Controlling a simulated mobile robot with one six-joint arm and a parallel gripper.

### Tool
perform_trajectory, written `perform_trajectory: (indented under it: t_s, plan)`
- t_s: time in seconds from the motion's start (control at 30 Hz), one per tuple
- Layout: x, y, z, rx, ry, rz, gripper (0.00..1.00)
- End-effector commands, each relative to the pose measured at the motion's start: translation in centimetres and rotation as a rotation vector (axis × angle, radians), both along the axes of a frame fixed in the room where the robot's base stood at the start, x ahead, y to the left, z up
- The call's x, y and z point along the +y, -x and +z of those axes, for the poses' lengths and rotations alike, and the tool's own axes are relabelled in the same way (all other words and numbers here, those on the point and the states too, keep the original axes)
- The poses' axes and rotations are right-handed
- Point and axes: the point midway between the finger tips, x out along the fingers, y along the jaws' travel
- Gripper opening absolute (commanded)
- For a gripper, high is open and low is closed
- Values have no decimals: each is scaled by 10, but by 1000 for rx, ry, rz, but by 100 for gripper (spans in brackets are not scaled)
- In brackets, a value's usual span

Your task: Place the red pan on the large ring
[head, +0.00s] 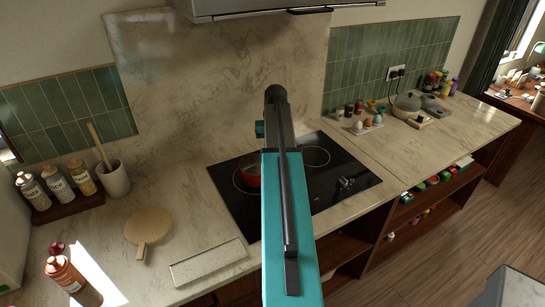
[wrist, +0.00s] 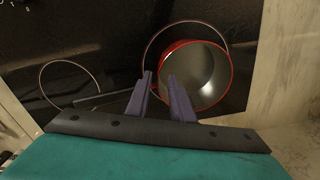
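The red pan (wrist: 230,72), with a grey inside, sits upright over the black cooktop in the wrist view. It overlaps a large ring (wrist: 185,21) but is off-centre, covering its lower right part. Whether its base touches the glass I cannot tell. Its dark handle (wrist: 103,97) runs left from the pan. A smaller ring (wrist: 70,62) lies bare farther left. My gripper (wrist: 160,82) has its fingers apart by the pan's left side, above the handle line; no grip shows. In the head view my arm partly hides the red pan (head: 251,178) and all of my gripper.
The cooktop (head: 225,200) is set in a marble counter. A wooden board (head: 148,228) and a pale tray (head: 208,262) lie left of it. Bottles (head: 58,188) and a utensil crock (head: 115,180) stand farther left.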

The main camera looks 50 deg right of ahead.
Motion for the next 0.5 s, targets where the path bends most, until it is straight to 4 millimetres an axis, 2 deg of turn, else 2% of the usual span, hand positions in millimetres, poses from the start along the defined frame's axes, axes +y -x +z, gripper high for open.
perform_trajectory:
  t_s: [0.5]
  plan:
    - [-3, 2, 69, -2, 1, 0, 21]
